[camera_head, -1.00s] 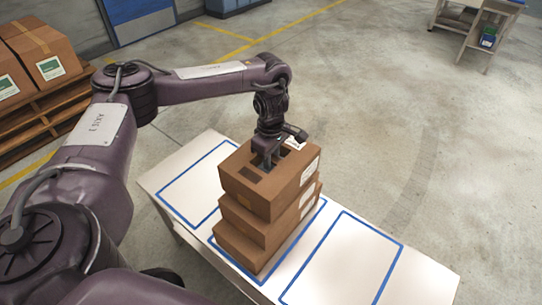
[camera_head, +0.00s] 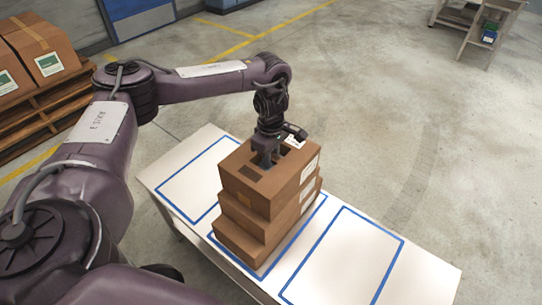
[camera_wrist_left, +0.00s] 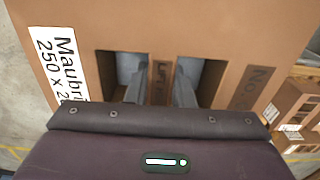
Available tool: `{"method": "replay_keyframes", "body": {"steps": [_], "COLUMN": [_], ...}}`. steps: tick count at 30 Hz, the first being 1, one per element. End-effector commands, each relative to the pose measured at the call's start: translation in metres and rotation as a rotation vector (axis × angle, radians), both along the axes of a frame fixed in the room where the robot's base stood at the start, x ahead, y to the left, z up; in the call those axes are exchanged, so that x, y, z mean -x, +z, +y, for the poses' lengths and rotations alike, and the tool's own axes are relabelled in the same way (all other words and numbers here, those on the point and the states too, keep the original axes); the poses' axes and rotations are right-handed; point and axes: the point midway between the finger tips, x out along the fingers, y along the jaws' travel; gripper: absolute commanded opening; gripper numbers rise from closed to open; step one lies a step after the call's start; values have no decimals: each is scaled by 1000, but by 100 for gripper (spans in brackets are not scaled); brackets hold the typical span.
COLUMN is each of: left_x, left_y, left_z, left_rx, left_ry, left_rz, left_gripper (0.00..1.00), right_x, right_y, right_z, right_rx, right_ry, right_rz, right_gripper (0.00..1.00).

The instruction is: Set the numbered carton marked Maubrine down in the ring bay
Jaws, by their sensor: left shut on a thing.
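The brown carton marked Maubrine (camera_head: 262,186) is the top one of a stack of three on the white table (camera_head: 327,231). Its white label, partly cut off, reads "Maubri" in the left wrist view (camera_wrist_left: 58,62). My left gripper (camera_head: 268,160) points down at its top. The fingers (camera_wrist_left: 160,88) go into two rectangular holes and are shut on the strip between them. Two more cartons (camera_head: 240,231) are below it, inside the middle blue outline. I cannot make out which outlined bay is the ring bay. My right gripper is not in view.
Empty blue-outlined bays lie left (camera_head: 190,183) and right (camera_head: 345,262) of the stack. Cartons (camera_head: 45,50) stand on wooden pallets (camera_head: 45,118) at the left. A small shelf unit (camera_head: 478,38) stands far right. The floor right of the table is clear.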

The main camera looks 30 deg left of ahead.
Motion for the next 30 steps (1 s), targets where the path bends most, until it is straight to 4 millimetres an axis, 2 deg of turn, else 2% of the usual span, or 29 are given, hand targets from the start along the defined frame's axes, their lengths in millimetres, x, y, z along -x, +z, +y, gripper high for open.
{"method": "replay_keyframes", "body": {"steps": [5, 6, 11, 21, 26, 27, 30], "left_x": [-1, -1, 0, -1, -2, -2, -1], "left_y": [-4, -2, -3, 1, 24, 35, 52], "left_z": [0, 0, 0, 0, 0, 0, 0], "left_rx": [1, 1, 0, 1, 0, -1, -1], "left_ry": [0, 0, 0, 0, 0, -2, -1], "left_rz": [-2, -2, -1, -2, -6, -6, -5], "left_gripper": [0, 26, 47, 47, 47, 47, 47], "right_x": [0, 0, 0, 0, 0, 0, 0], "right_y": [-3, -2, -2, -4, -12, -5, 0], "right_z": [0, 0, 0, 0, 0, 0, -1], "right_rx": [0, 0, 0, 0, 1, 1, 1], "right_ry": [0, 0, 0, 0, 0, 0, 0], "right_rz": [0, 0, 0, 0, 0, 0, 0], "right_gripper": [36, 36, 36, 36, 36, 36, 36]}}
